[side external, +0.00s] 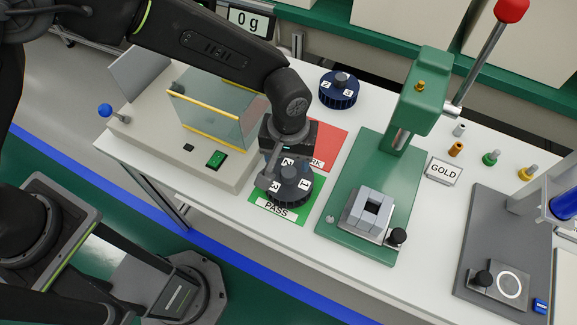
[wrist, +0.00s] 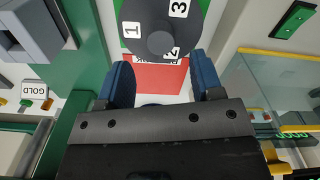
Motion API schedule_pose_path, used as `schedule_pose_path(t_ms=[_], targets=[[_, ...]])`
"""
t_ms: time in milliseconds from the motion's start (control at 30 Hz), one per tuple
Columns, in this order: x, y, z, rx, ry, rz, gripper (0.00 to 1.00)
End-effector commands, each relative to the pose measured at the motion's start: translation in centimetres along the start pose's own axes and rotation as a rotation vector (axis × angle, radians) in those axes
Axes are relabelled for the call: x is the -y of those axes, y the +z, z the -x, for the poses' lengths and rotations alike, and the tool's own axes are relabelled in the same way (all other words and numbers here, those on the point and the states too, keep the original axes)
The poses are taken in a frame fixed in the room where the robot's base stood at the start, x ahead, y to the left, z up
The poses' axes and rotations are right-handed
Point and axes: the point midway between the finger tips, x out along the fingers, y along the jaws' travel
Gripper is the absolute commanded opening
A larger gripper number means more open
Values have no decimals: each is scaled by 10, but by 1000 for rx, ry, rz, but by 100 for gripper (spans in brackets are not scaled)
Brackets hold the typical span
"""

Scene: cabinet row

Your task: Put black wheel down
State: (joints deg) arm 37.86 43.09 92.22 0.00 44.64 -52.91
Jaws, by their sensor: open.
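The black wheel (side external: 294,190) lies flat on the green PASS card (side external: 277,211), with white number labels and a raised central knob on top. It also shows at the top of the wrist view (wrist: 150,18), cut by the frame edge. My gripper (side external: 283,172) is low over the wheel and hides part of it in the side view. In the wrist view my gripper (wrist: 163,78) is open, its two blue-padded fingers apart with nothing between them. The knob (wrist: 160,42) appears just beyond the fingertips. I cannot tell whether a finger touches the wheel.
A red card (side external: 328,140) lies behind the wheel. A dark blue wheel (side external: 339,92) stands further back. A green press (side external: 370,190) stands to the right, and a scale with a glass-sided box (side external: 215,115) to the left. A GOLD sign (side external: 443,171) lies beyond the press.

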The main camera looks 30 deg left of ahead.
Motion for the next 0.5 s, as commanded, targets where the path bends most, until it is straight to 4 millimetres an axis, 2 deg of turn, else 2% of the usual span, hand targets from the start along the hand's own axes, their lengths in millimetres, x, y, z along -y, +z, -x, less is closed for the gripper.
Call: schedule_pose_path(t_ms=[33, 200, 333, 500], targets=[[-1, 0, 13, -3, 3, 0, 60], [0, 0, 42, -1, 2, 0, 60], [0, 0, 54, 0, 0, 0, 60], [0, 0, 60, 1, -1, 0, 60]])
